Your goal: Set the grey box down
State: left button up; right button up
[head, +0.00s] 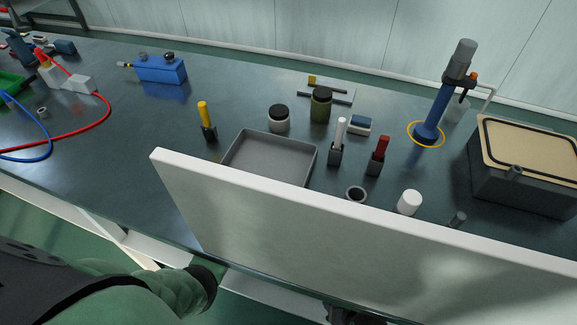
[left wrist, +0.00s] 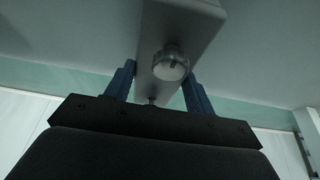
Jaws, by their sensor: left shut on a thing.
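In the left wrist view a grey box (left wrist: 193,22) with a round metal knob (left wrist: 171,64) on it sits between the two blue fingers of my left gripper (left wrist: 158,72). The fingers are shut on its sides. It extends up past the top edge of that view, and what lies under it is not clear. My right gripper is not seen.
A dark case (head: 520,180) with a tan top stands right. Bare bench shows left of the tray.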

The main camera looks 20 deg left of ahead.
pick_arm(q)
jog(key=shift+f, duration=0.25)
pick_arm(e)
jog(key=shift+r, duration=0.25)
pick_arm(q)
jog(key=o, duration=1)
jog(key=shift+f, duration=0.15)
jog(key=o, duration=0.3)
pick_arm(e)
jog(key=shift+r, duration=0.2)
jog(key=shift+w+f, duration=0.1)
